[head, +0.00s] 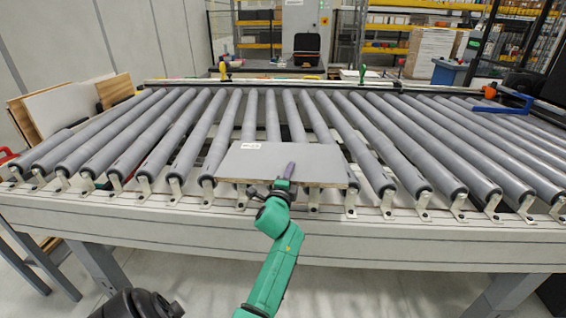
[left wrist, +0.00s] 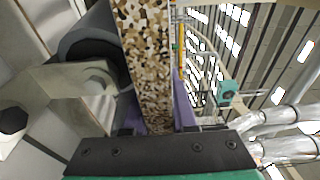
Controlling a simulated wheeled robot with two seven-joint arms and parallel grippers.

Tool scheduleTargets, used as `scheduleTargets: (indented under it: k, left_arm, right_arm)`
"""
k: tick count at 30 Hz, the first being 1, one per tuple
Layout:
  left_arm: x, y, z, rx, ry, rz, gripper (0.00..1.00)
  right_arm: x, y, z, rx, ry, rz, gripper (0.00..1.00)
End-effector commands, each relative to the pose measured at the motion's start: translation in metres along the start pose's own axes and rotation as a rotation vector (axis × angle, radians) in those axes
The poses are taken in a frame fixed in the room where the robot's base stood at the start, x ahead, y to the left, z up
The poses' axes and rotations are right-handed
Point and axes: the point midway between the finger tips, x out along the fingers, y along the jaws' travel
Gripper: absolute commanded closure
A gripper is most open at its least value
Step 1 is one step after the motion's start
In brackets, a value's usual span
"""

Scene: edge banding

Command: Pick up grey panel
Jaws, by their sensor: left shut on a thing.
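The grey panel (head: 285,161) lies flat on the near ends of the rollers, with a small white label at its far left corner. The lower finger is mostly hidden in the head view. My right gripper is in neither view.
The roller conveyor (head: 410,130) spreads to both sides, its rollers bare around the panel. Its light front rail (head: 400,240) runs below the panel. Boards (head: 68,105) lean at the far left. A blue bracket (head: 505,104) sits at the right.

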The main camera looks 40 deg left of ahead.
Motion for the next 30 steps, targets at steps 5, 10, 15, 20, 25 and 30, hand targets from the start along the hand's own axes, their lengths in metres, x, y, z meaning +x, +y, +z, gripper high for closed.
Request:
scheduleTargets:
  k: [5, 10, 15, 20, 25, 30]
  left_arm:
    - [0.0000, -0.0006, -0.0001, 0.000, 0.001, -0.002, 1.00]
    - [0.0000, -0.0007, -0.0002, 0.000, 0.001, -0.002, 1.00]
    - [0.0000, -0.0007, -0.0002, 0.000, 0.001, -0.002, 1.00]
    - [0.0000, -0.0007, -0.0002, 0.000, 0.001, -0.002, 1.00]
    - [0.0000, -0.0007, -0.0002, 0.000, 0.001, -0.002, 1.00]
    - [0.0004, -0.0067, -0.0007, 0.003, 0.003, -0.015, 1.00]
  right_arm:
    - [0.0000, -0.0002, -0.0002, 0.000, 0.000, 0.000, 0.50]
    - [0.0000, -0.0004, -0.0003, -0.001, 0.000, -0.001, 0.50]
    - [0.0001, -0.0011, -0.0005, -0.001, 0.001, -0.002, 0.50]
    - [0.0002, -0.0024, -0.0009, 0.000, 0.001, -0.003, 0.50]
    - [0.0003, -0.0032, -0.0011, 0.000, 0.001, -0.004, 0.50]
    - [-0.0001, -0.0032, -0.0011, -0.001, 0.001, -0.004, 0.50]
